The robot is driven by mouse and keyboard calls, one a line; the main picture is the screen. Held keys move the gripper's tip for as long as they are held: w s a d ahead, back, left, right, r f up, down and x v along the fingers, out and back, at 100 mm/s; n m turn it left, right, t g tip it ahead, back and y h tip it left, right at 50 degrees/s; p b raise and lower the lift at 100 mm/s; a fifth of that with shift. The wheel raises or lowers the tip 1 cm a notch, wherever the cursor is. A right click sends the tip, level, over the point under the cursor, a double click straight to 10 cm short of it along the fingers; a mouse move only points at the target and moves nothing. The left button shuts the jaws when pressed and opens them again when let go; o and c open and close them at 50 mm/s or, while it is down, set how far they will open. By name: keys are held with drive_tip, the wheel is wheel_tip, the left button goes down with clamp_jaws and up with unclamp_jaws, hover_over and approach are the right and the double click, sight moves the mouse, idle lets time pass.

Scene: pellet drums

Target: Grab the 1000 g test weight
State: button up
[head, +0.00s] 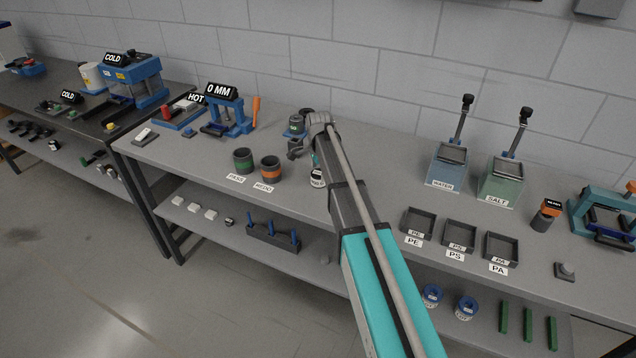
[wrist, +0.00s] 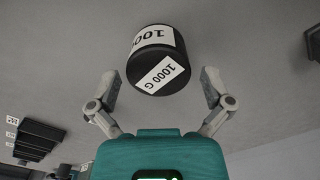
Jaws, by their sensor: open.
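The 1000 g test weight is a black cylinder with white "1000 G" labels (wrist: 154,62). In the wrist view it lies between and a little beyond the tips of my gripper (wrist: 158,82), with a gap on both sides. My gripper is open and empty. In the head view the weight (head: 317,178) stands on the bench top beside my arm, which hides part of it. Little of my gripper shows there behind the arm.
Green-banded (head: 243,160) and orange-banded (head: 270,168) cups stand left of the weight. A dark blue-green device (head: 295,128) stands behind. Trays labelled PE (head: 418,223), PS and PA sit to the right. Bench top around the weight is fairly clear.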

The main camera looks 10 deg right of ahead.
drive_tip(key=shift+f+b, duration=1)
drive_tip(key=shift+f, duration=0.35)
drive_tip(key=c, duration=1.2)
drive_tip(key=shift+r, duration=0.15)
wheel_tip(320, 180, up, 3)
drive_tip(key=p, duration=0.3)
drive_tip(key=s+d+r+p, duration=0.1)
drive_tip(key=s+r+p, duration=0.2)
drive_tip(key=s, duration=0.1)
drive_tip(key=s+d+r+p, duration=0.1)
drive_tip(key=s+r+p, duration=0.2)
drive_tip(key=s, duration=0.2)
drive_tip(key=s+d+r+p, duration=0.1)
drive_tip(key=s+r+p, duration=0.2)
drive_tip(key=s+p, duration=0.1)
drive_tip(key=shift+s+r, duration=0.3)
drive_tip(key=shift+r, duration=0.1)
